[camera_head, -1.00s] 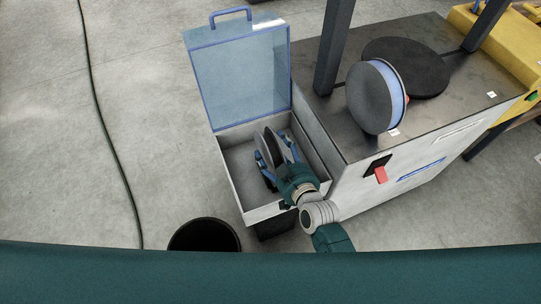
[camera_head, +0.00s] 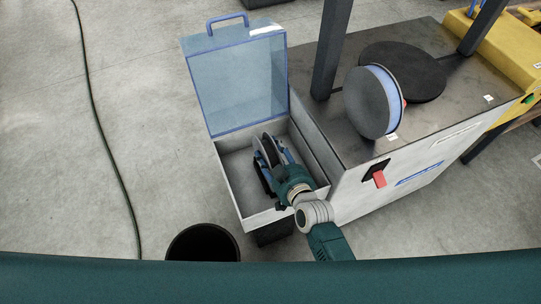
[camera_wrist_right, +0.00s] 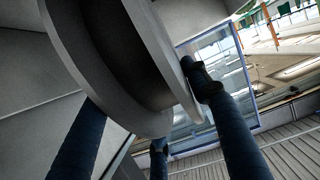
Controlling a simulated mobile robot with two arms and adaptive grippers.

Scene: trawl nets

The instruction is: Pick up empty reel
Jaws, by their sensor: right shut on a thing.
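The empty reel (camera_head: 264,150) is grey with a dark hub and stands on edge inside an open grey bin (camera_head: 243,191) with a raised clear blue-framed lid. My right gripper (camera_head: 271,160) reaches into the bin from the lower right, its blue fingers shut on the reel. In the right wrist view the reel (camera_wrist_right: 120,60) fills the upper left, with its flanges and dark core between the fingers. One fingertip touches the flange's right side. The gripper hides part of the reel in the head view. My left gripper is not in view.
A black bucket (camera_head: 203,243) stands in front. A cable (camera_head: 98,110) crosses the open floor at left.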

